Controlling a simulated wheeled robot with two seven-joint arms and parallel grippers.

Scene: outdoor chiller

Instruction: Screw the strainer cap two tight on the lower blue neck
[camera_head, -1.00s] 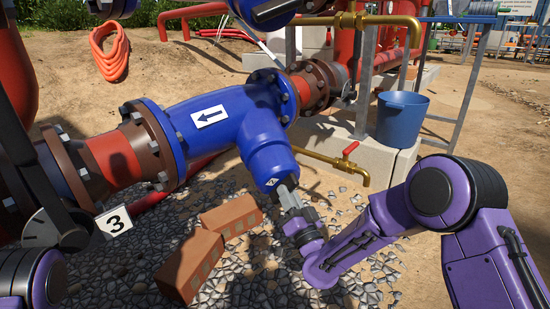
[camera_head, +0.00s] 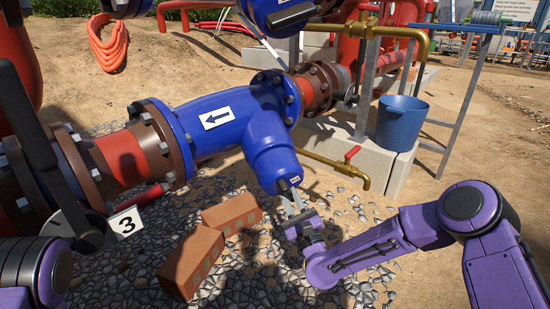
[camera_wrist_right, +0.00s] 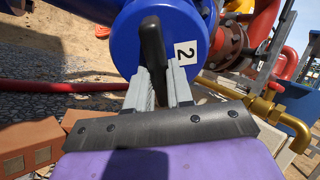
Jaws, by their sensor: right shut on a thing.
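The blue strainer cap two (camera_head: 283,185) sits at the lower end of the angled lower blue neck (camera_head: 270,155). Its blue face (camera_wrist_right: 125,45) fills the upper middle of the right wrist view, with a white "2" label right of a dark upright bar (camera_wrist_right: 151,45). My right gripper (camera_head: 292,203) reaches the cap from below right. In the right wrist view its fingers (camera_wrist_right: 158,85) are shut on the bar, one on each side. I cannot see the thread or whether a gap is left at the seam. My left gripper is out of view; only part of my left arm shows at lower left.
Two orange bricks (camera_head: 193,262) lie on the gravel below left of the neck. A brass pipe with a red-handled tap (camera_head: 352,155) and a blue bucket (camera_head: 402,122) on concrete blocks stand to the right.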

